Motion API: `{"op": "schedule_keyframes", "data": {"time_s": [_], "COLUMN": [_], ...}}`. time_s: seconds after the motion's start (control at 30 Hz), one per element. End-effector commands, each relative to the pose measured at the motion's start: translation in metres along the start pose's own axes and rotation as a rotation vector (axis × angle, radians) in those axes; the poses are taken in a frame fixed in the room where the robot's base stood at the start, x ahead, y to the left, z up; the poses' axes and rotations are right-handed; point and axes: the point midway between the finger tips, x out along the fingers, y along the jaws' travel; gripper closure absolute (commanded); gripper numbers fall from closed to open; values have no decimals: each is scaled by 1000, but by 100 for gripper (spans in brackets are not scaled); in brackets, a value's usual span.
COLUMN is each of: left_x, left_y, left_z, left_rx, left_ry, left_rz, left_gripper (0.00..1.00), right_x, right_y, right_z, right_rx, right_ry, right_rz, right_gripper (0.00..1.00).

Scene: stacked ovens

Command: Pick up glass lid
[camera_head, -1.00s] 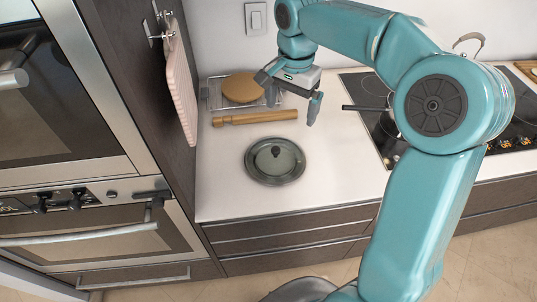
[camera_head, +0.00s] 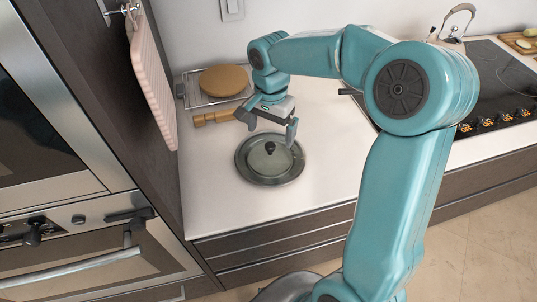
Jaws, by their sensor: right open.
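The glass lid (camera_head: 269,172) is round and greenish with a metal rim and a dark knob (camera_head: 270,147) on top. It lies flat on the white counter in the middle of the view. My right gripper (camera_head: 271,131) is open, with its fingers pointing down over the far side of the lid, near the knob. The fingers hold nothing, and I cannot tell their exact height above the lid. My left gripper is not in view.
A wooden rolling pin (camera_head: 214,117) lies behind the gripper, partly hidden. Behind it a wire rack (camera_head: 196,99) holds a round brown item (camera_head: 224,80). A pink board (camera_head: 152,85) hangs on the cabinet at left. A black cooktop (camera_head: 492,80) is at right.

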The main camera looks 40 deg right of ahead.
Motion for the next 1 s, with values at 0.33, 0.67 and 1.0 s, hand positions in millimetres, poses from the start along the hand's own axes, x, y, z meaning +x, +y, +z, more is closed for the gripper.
{"op": "schedule_keyframes", "data": {"time_s": [0.33,0.67,1.0], "left_x": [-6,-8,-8], "left_y": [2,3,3], "left_z": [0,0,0], "left_rx": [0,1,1], "left_ry": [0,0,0], "left_rz": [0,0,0], "left_gripper": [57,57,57], "right_x": [37,69,69], "right_y": [-3,-6,-6], "right_z": [0,-2,-2], "right_rx": [-1,-1,-1], "right_ry": [-4,-1,-1], "right_rz": [5,-1,0], "right_gripper": [0,0,65]}}
